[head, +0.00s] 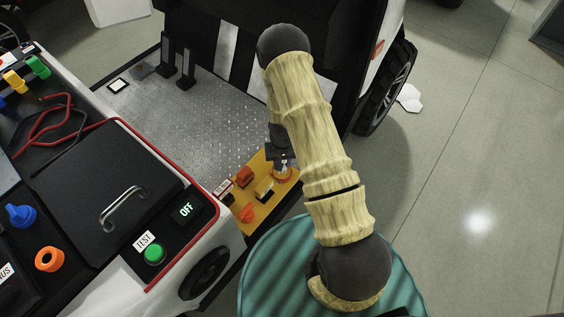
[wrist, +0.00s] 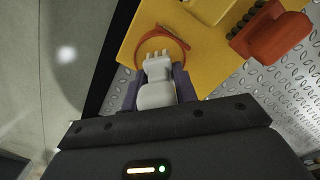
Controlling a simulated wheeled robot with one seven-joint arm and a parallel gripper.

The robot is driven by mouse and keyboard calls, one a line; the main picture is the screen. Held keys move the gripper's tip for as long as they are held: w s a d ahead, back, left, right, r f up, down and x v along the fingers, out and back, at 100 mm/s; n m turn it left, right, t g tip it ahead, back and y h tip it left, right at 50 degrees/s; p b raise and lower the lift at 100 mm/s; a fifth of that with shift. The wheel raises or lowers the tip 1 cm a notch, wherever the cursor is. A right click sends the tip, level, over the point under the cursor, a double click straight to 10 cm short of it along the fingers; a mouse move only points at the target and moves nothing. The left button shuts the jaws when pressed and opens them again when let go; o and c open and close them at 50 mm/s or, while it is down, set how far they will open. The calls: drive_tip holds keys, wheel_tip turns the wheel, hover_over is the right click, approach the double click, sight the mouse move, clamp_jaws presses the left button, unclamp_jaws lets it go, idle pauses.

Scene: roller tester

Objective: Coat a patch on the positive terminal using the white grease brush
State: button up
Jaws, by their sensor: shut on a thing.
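My gripper (head: 282,158) is over the far end of a yellow board (head: 286,196) in the head view. In the wrist view my gripper (wrist: 157,82) is shut on a white, stubby piece with short prongs, which looks like the white grease brush (wrist: 157,92). Its pronged end is over an orange ring (wrist: 160,36) on the board; I cannot tell whether it touches. The ring also shows in the head view (head: 289,175). I cannot make out a part marked as the positive terminal.
A red-orange brush (head: 244,175), a yellow brush (head: 264,189) and an orange piece (head: 247,212) are on the board. At left is a console with a blue knob (head: 20,215), an orange ring-shaped part (head: 49,259), a green button (head: 154,252) and an OFF display (head: 187,209).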

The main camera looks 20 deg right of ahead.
drive_tip(key=shift+f+b, duration=0.3)
drive_tip(key=shift+f, duration=0.3)
idle(1.6)
drive_tip(key=shift+r+p, duration=2.8)
drive_tip(key=shift+r, duration=0.8)
drive_tip(key=shift+w+r, duration=0.25)
drive_tip(key=shift+r, duration=0.2)
wheel_tip(320, 180, up, 19)
drive_tip(key=n+p, duration=0.1)
drive_tip(key=p, duration=1.2)
drive_tip(key=shift+s+n+p, duration=0.2)
drive_tip(key=shift+n+p, duration=0.2)
